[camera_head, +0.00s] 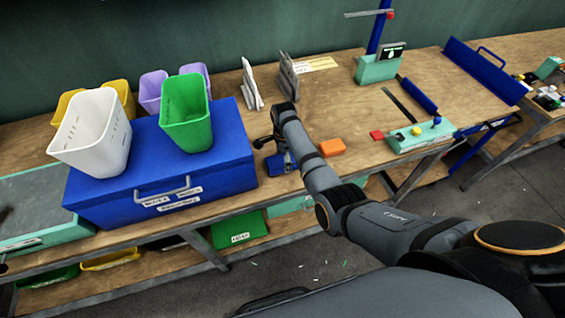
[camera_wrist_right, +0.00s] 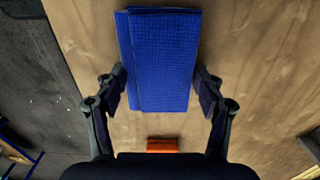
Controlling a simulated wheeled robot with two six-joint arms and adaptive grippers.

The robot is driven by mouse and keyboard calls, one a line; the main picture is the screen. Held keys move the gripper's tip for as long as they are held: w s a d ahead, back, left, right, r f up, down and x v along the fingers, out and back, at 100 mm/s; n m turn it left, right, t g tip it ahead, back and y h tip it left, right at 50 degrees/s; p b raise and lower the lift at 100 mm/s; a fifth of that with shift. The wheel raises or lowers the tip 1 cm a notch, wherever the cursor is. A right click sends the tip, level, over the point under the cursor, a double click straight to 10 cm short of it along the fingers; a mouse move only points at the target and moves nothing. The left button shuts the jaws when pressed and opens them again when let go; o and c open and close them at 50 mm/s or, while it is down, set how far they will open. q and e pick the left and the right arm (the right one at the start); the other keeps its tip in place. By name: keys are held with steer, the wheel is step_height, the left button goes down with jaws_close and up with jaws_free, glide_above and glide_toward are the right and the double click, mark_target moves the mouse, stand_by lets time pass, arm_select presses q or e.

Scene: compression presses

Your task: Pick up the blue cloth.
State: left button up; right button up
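The blue cloth (camera_wrist_right: 160,60) is a folded, textured rectangle on the wooden table, seen from above in the right wrist view. In the head view it shows as a small blue patch (camera_head: 280,163) near the table's front edge, partly hidden by my right arm. My right gripper (camera_wrist_right: 162,82) is open, with one finger along each long side of the cloth. I cannot tell whether the fingers touch it. The right gripper (camera_head: 268,143) is small and dark in the head view. My left gripper is not in view.
An orange block (camera_head: 333,147) lies right of the cloth. A large blue box (camera_head: 225,150) stands close on the left, carrying a green bin (camera_head: 187,115) and a white bin (camera_head: 95,135). Grey upright holders (camera_head: 288,75) stand behind. A teal button panel (camera_head: 420,137) lies to the right.

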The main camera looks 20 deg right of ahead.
steer(key=c, duration=0.5)
step_height(320, 180, up, 10)
steer(key=shift+r+b, duration=0.1)
steer(key=shift+b, duration=0.3)
